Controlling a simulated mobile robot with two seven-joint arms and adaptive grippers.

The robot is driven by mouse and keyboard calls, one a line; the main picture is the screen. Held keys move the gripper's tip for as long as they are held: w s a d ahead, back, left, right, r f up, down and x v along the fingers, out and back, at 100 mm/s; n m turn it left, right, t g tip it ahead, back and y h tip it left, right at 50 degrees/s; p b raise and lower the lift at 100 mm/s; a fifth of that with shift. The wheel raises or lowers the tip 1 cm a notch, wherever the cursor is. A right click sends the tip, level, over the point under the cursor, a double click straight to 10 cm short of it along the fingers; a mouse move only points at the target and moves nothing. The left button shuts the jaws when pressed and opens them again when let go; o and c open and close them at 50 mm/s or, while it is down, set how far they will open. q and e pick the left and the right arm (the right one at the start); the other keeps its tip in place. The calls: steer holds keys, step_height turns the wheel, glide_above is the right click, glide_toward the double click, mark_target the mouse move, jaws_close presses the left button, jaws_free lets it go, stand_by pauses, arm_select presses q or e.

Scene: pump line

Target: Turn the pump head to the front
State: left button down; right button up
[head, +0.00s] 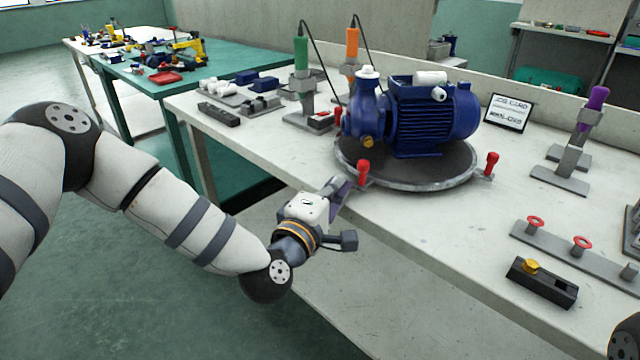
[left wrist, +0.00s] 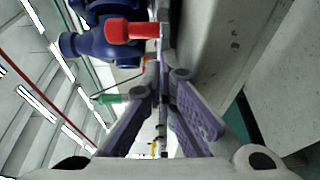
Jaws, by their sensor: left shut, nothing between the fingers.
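The blue pump (head: 365,112) with its finned motor (head: 420,115) stands on a round dark turntable (head: 345,168) on the bench. The pump head is at the left end, with a white cap (head: 369,72) on top and a brass plug low down. Red knobs stand at the turntable rim: one at the front left (head: 362,170), one at the right (head: 491,162). My left gripper (head: 341,188) is shut and empty at the bench's front edge, just left of the front-left knob. In the left wrist view, a red knob (left wrist: 130,31) and blue pump parts (left wrist: 88,44) lie beyond the fingers.
A sign (head: 507,112), a purple-handled tool (head: 592,105), a rail with red rings (head: 580,245) and a black block (head: 541,284) are at right. The front middle bench is clear.

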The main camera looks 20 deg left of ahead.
mark_target(378, 213)
arm_select(q)
steer(key=d, duration=0.1)
steer(key=s+d, duration=0.1)
steer(key=shift+s+d, duration=0.1)
steer(key=shift+d, duration=0.25)
steer(key=shift+s+d, duration=0.25)
steer(key=shift+d, duration=0.5)
steer(key=shift+s+d, duration=0.2)
steer(key=shift+d, duration=0.55)
steer(key=shift+s+d+p, duration=0.2)
steer(key=shift+d+p, duration=0.1)
steer(key=shift+d, duration=0.85)
